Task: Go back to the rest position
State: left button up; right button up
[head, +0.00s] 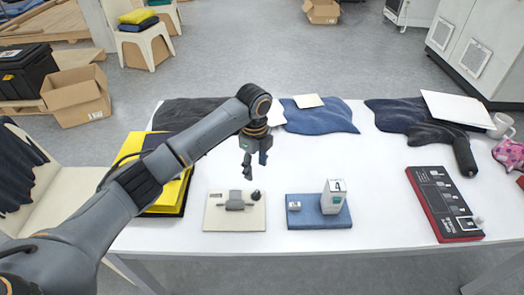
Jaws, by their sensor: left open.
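My left arm reaches in from the lower left over the white table (370,245). My left gripper (255,170) is open and empty, pointing down above the table. It hangs above and behind a beige board (215,220) with a grey part and a dark knob on it. A blue block (318,218) with a white box (333,197) and a small white part on it lies to the right of the board. My right gripper does not show.
A black and red panel (440,200) lies at the right. Dark and blue cloths (320,117) lie along the back edge. A yellow item (145,145) is at the left, partly behind my arm. A mug (501,126) and pink object (510,153) stand far right. The middle right tabletop is clear.

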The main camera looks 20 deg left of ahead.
pick_arm(q)
jog(key=shift+f, duration=0.1)
